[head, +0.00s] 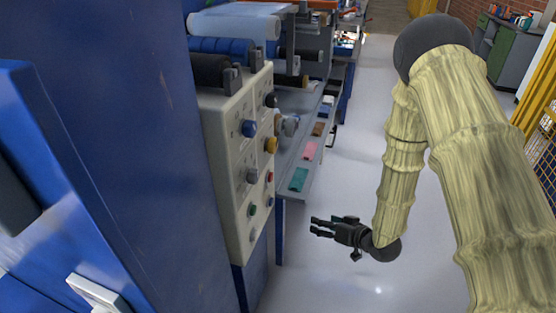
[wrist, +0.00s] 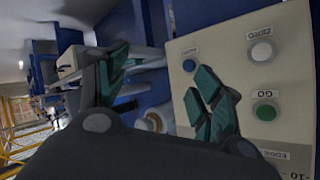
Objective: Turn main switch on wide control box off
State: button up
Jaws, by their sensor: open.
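The wide control box (head: 232,165) is a pale panel with several coloured knobs and buttons, on the machine at centre-left in the head view. I cannot tell which control is the main switch. My gripper (head: 313,226) is open and empty, right of the box's lower part and apart from it. In the wrist view my gripper (wrist: 160,65) has its teal fingers spread. A pale panel behind shows a white button (wrist: 262,52) labelled ZERO and a green GO button (wrist: 265,112).
A large blue machine wall (head: 110,130) fills the left. Film rollers (head: 225,48) sit above the box. A grey shelf (head: 305,160) with coloured blocks runs behind it. Bare floor (head: 340,280) lies below and around my gripper. Yellow fencing (head: 540,90) stands at the right.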

jog(key=w+a+r+n+y+b, duration=0.3)
jog(key=w+r+y, duration=0.3)
jog(key=r, duration=0.4)
jog(key=n+g+y+b, duration=0.3)
jog(key=n+g+y, duration=0.1)
jog(key=n, duration=0.1)
send_near(276, 148)
jog(key=x, duration=0.9)
jog(key=shift+w, duration=0.15)
jog(key=shift+c, duration=0.2)
jog(key=shift+d, duration=0.1)
jog(key=c, duration=1)
